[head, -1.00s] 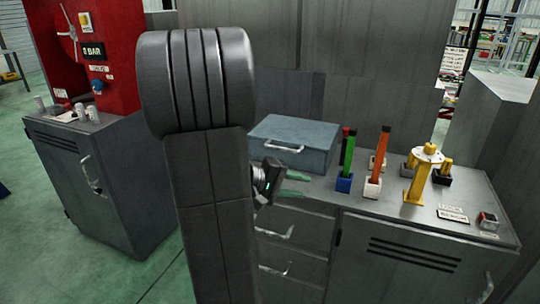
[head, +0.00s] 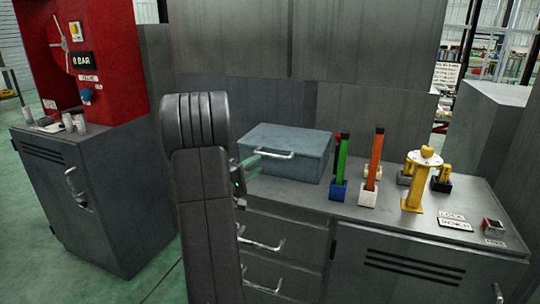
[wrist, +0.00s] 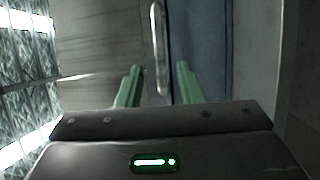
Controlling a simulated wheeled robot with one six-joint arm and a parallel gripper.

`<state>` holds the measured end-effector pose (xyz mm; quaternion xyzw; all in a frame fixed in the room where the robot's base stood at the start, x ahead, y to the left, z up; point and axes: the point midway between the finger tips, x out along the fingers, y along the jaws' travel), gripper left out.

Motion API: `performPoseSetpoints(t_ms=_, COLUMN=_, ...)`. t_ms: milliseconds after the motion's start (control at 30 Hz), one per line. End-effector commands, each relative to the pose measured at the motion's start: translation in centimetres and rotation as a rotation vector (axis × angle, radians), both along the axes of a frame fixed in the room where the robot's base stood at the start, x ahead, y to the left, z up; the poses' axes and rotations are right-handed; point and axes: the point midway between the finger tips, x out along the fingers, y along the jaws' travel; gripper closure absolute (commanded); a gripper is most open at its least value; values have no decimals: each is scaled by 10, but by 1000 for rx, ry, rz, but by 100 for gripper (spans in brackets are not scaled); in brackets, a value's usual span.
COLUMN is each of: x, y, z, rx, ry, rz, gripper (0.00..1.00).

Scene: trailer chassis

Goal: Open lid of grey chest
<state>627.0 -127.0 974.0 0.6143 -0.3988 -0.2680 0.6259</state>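The grey chest (head: 301,145) sits closed on the counter, with a silver handle (head: 280,155) on its front face. My gripper (head: 252,163) is at the handle's left end, its green fingers reaching toward it, partly hidden by my arm. In the wrist view, the two green fingers (wrist: 158,84) are spread apart. The handle (wrist: 158,50) appears as an upright bar ahead, in line with the gap between them. I cannot tell whether a finger touches the handle.
The counter (head: 300,200) holds a blue block with a green stick (head: 342,165), an orange stick (head: 374,160) and a yellow fixture (head: 414,185) right of the chest. Drawer handles (head: 262,245) protrude below. A red cabinet unit (head: 110,60) stands left. Grey panels rise behind.

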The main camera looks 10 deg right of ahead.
Motion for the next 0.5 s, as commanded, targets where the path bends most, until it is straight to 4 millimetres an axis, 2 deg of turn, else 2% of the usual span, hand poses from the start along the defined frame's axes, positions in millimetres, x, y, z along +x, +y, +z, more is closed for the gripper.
performPoseSetpoints(t_ms=33, x=6, y=-11, z=4, rx=0, ry=-1, rz=-5, gripper=66)
performPoseSetpoints(t_ms=200, x=23, y=-38, z=9, rx=0, ry=0, rz=-3, gripper=66)
performPoseSetpoints(t_ms=500, x=38, y=-59, z=12, rx=0, ry=0, rz=0, gripper=66)
